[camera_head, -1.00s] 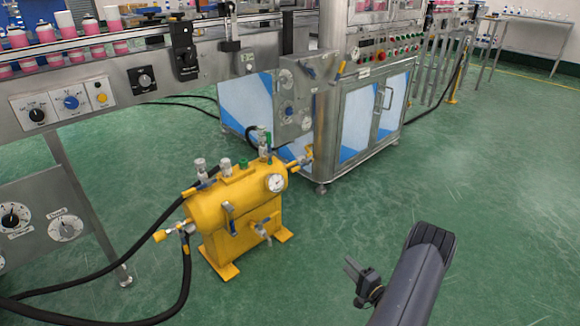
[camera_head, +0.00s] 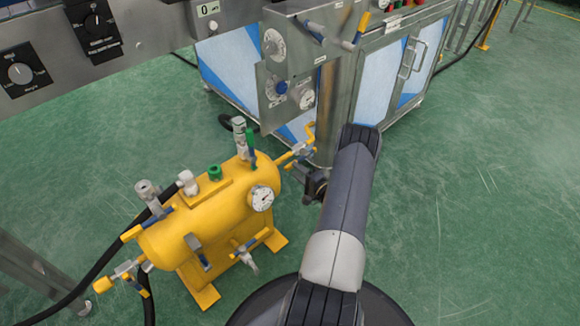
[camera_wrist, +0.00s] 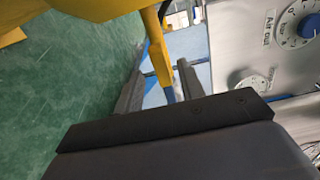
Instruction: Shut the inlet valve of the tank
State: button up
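The yellow tank (camera_head: 205,225) stands on the floor at lower left in the head view, with a round gauge (camera_head: 262,198) and several valves with blue or yellow levers. I cannot tell by label which is the inlet valve. A valve (camera_head: 298,152) with yellow and blue parts is at its right end. My gripper (camera_head: 313,184) is beside that end, partly hidden by my arm. In the wrist view my gripper (camera_wrist: 160,76) is open. A yellow bar with a blue end (camera_wrist: 157,55) appears between its fingers; contact cannot be told.
A steel panel with dials (camera_head: 280,88) stands close behind the tank's right end; its "Air out" dial (camera_wrist: 300,22) shows in the wrist view. A steel cabinet (camera_head: 350,95) is behind. Black hoses (camera_head: 100,262) run left of the tank. The green floor at right is clear.

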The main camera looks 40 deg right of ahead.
jog(key=shift+w+a+b, duration=0.1)
jog(key=shift+w+b, duration=0.25)
jog(key=shift+w, duration=1.65)
jog(key=shift+c, duration=0.5)
grip_shut()
